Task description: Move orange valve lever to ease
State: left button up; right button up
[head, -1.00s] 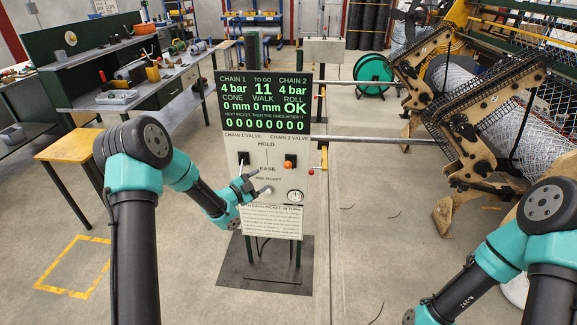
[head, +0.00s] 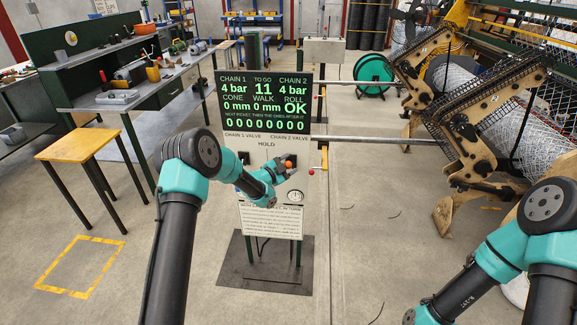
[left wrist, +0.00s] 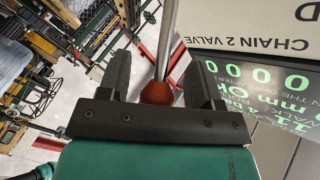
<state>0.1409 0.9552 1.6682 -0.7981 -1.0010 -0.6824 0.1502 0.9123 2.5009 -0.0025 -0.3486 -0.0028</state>
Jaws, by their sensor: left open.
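The orange valve lever (head: 288,162) is on the right side of the control panel (head: 270,222), under the CHAIN 2 VALVE label. Its knob sits below the height of the HOLD label; my arm covers the EASE label. My left gripper (head: 285,169) is at the knob, in front of the panel. In the left wrist view, the orange knob (left wrist: 157,93) lies between the two open fingers of my left gripper (left wrist: 160,80), with a gap visible on both sides. My right gripper is out of view.
The panel's lit display (head: 264,102) is above the valves. A gauge (head: 295,196) is just below the gripper. Metal rails (head: 370,139) run right from the panel to the weaving machine (head: 500,120). A yellow-topped stool (head: 68,144) stands left, with clear floor between.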

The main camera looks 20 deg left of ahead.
pick_arm(q)
grip_shut()
dwell(0.7)
